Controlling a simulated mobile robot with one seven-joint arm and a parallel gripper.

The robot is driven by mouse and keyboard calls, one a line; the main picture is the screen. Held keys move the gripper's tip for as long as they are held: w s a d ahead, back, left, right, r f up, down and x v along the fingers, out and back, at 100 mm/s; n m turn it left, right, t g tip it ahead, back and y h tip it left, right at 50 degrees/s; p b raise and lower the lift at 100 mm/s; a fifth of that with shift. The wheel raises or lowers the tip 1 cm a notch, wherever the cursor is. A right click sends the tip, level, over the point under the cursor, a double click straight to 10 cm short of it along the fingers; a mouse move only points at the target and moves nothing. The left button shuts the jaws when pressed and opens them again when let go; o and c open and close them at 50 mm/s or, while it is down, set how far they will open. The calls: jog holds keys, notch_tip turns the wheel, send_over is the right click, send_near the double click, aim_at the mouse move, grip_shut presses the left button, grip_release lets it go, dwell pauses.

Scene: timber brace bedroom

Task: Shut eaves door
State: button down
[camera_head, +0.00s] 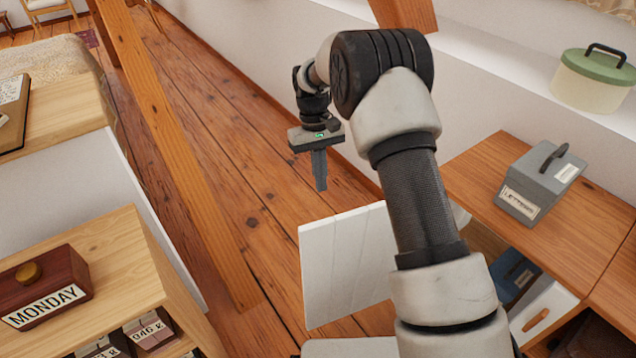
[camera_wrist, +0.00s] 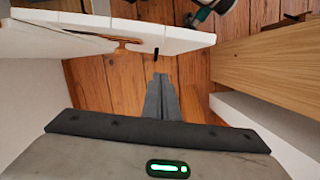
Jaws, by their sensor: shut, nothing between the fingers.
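The eaves door (camera_head: 335,265) is a white planked panel. In the head view it stands open, sticking out over the wooden floor from the low opening at the right. My arm hides its right side and hinge edge. My gripper (camera_head: 321,186) points down with its fingers closed and empty, above and beyond the door's top edge in the picture. In the wrist view a white planked panel (camera_wrist: 165,34), apparently the door, spans the top, with a brown piece near its edge. The closed fingers (camera_wrist: 160,80) are below it in the picture, with no contact visible.
A slanting timber brace (camera_head: 180,150) crosses the floor left of my gripper. A wooden shelf unit (camera_head: 110,260) with a Monday box (camera_head: 45,287) stands at left. A wooden top at right holds a grey box (camera_head: 540,180). Bare floor (camera_head: 235,130) lies between.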

jog(key=s+d+f+b, duration=0.2)
jog(key=s+f, duration=0.3)
jog(key=f, duration=0.2)
jog(key=shift+s, duration=0.15)
dwell(0.3)
